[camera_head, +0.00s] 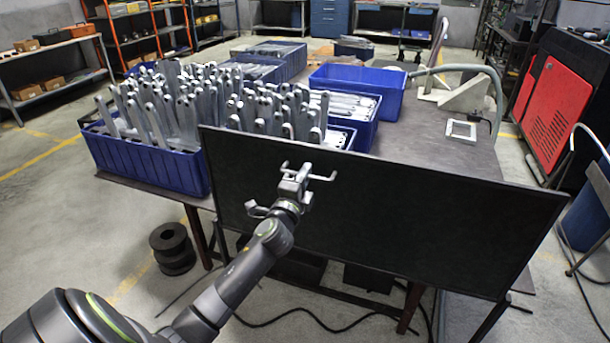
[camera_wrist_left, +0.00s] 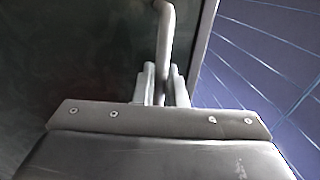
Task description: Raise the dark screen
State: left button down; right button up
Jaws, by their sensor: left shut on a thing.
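The dark screen (camera_head: 430,215) is a wide black panel with a thin frame. It stands slightly tilted in front of the workbench in the head view and fills the left of the left wrist view (camera_wrist_left: 75,55). My left gripper (camera_head: 298,176) is in front of the screen's upper left part. In the left wrist view its fingers (camera_wrist_left: 162,86) are shut around a pale grey bent handle (camera_wrist_left: 166,38) that runs up along the screen's face. Where the handle joins the screen is not clear. My right gripper is not in view.
Blue crates of galvanized brackets (camera_head: 180,168) stand on the workbench (camera_head: 450,150) behind the screen. An emptier blue crate (camera_head: 392,88) sits further back. A black spool (camera_head: 172,248) stands on the floor at left. A red-panelled cabinet (camera_head: 553,108) is at right.

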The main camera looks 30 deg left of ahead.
pick_arm(q)
jog(key=c, duration=1.6)
grip_release()
jog(key=shift+r, duration=0.4)
jog(key=shift+o, duration=0.2)
jog(key=shift+f, duration=0.1)
jog(key=shift+s+f, duration=0.1)
jog(key=b+v, duration=0.3)
jog(key=v, duration=1.4)
jog(key=shift+f, duration=0.1)
